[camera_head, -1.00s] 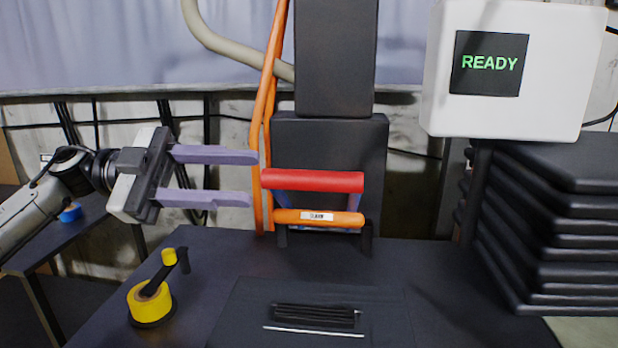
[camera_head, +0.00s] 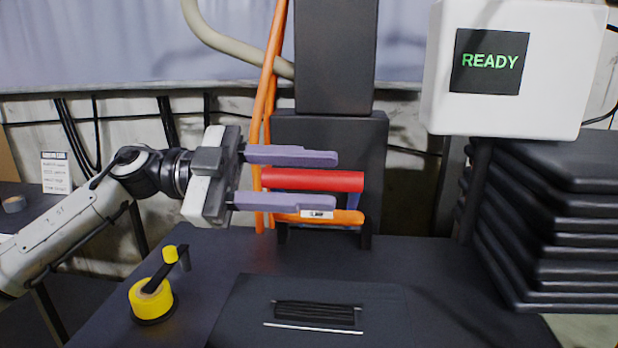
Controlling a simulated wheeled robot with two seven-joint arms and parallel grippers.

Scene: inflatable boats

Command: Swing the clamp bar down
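The clamp at the black press has a red bar (camera_head: 312,180) lying level. An orange bar (camera_head: 347,217) lies just below it, with a small white label too blurred to read surely. My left gripper (camera_head: 334,181) is open, one pale purple finger above the red bar and one below it. The fingers reach along much of the bar's length, with gaps showing above and below; I cannot tell whether they are level with it in depth. The lower finger hides part of the orange bar. My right gripper is out of view.
A black press column (camera_head: 335,60) stands behind the bars. A white box with a READY screen (camera_head: 490,62) is at upper right, above a stack of black slabs (camera_head: 560,230). A yellow crank (camera_head: 151,299) stands at front left. A dark mat (camera_head: 240,310) lies in front.

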